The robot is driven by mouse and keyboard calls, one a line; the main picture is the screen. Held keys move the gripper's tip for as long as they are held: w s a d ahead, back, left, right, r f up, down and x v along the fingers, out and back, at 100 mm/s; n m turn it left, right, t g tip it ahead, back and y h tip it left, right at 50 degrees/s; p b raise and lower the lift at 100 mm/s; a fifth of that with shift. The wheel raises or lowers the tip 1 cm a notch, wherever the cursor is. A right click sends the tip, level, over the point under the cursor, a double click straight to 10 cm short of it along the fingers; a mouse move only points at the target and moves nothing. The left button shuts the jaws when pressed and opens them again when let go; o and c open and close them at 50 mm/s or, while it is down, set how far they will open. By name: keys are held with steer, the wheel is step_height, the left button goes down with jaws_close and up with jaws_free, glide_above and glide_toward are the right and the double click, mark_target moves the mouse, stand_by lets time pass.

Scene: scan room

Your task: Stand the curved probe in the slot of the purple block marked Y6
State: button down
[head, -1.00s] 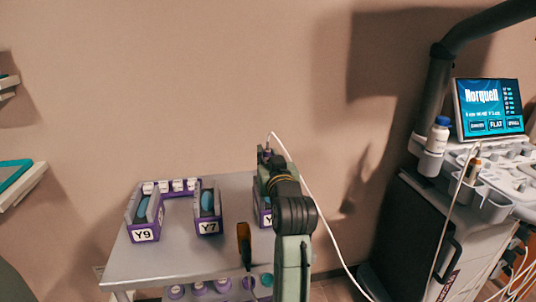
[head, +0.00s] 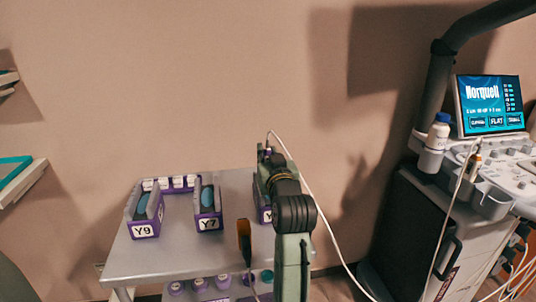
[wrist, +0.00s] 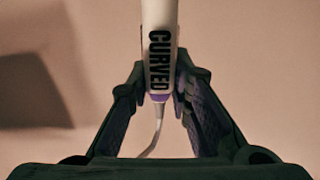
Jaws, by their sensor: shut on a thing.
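The curved probe (wrist: 158,25), white with black CURVED lettering and a purple band, is between the fingers of my gripper (wrist: 160,80) in the wrist view. My gripper is shut on it. Its pale cable (wrist: 156,135) trails from the purple end. In the head view the cable (head: 309,190) arches from above the arm down to the right. My arm hides most of the gripper and probe there. A purple block (head: 264,213) stands behind my arm at the table's right; its label is partly covered, so I cannot read its number.
Purple blocks Y9 (head: 145,230) and Y7 (head: 208,223), each holding a blue-topped thing, stand on the grey table (head: 180,258). White-capped items line the back. An ultrasound cart (head: 425,230) stands right.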

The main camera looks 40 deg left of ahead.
steer(key=shift+f, duration=0.1)
steer(key=c, duration=1.4)
jaws_free()
steer(key=shift+f, duration=0.1)
steer(key=v, duration=1.2)
